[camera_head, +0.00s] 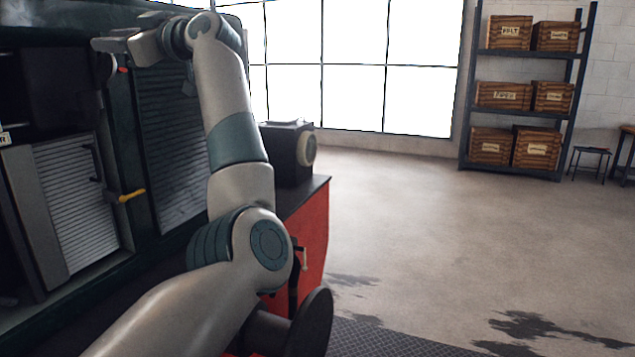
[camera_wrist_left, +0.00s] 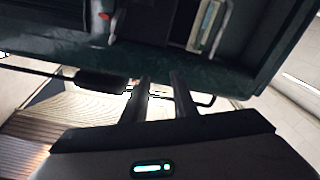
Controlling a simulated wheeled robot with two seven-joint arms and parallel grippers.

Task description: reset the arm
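My left arm comes in from the lower left of the head view and rises in front of a dark cabinet (camera_head: 172,140). My left gripper (camera_head: 112,41) is at its top, turned to the left, near the upper part of the cabinet. In the left wrist view its two fingers (camera_wrist_left: 162,80) stand apart with an empty gap between them. Beyond them is a dark green panel edge (camera_wrist_left: 150,58). My right gripper is in neither view.
Open floor (camera_head: 430,230) lies right, with crate shelves (camera_head: 525,118) behind.

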